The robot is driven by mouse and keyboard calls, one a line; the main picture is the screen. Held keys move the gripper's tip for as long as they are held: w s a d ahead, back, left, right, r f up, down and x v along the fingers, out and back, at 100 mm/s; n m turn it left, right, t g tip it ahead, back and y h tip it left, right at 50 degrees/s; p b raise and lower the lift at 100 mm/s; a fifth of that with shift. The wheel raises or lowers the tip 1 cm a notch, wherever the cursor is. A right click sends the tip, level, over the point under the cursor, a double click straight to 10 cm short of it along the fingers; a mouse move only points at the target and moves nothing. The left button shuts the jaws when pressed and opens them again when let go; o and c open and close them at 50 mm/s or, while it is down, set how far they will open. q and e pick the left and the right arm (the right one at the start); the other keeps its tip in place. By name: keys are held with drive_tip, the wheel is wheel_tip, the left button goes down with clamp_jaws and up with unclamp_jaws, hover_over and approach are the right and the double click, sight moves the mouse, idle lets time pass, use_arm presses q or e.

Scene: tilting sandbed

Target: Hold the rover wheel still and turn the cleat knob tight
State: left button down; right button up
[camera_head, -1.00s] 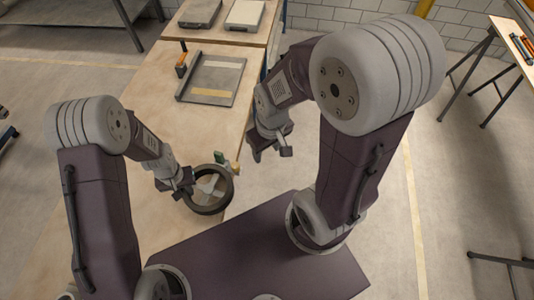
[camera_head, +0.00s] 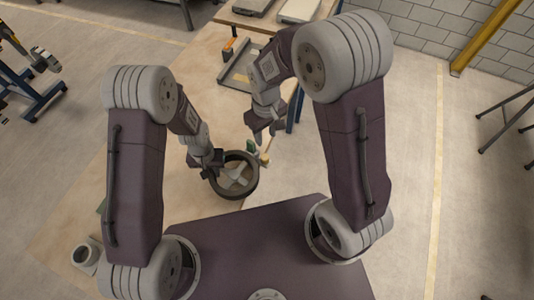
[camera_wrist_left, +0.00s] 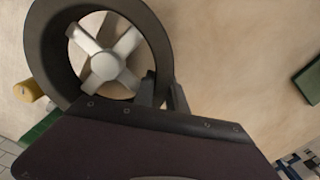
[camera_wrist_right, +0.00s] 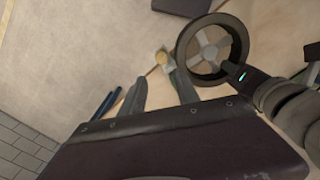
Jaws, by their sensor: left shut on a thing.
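The dark rover wheel (camera_head: 238,196) with pale spokes lies on the wooden bench near its right edge. My left gripper (camera_head: 215,168) is shut on the wheel's rim; the left wrist view shows the wheel (camera_wrist_left: 163,45) with the fingers at its lower right. A yellowish knob (camera_head: 264,160) sits just right of the wheel, and shows in the left wrist view (camera_wrist_left: 28,91) and right wrist view (camera_wrist_right: 162,57). My right gripper (camera_wrist_right: 160,88) is open and empty, its fingertips pointing towards the knob, apart from it. A green piece (camera_head: 250,146) is beside the wheel.
A shallow tray (camera_head: 236,78) with an orange-topped item (camera_head: 228,48) lies farther back on the bench (camera_head: 208,75). Another green block (camera_wrist_left: 309,82) shows in the left wrist view.

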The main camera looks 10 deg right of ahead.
sight(265, 158)
drive_tip(key=f, duration=1.2)
drive_tip(key=shift+s+a, duration=0.1)
drive_tip(key=shift+s, duration=0.3)
clamp_jaws()
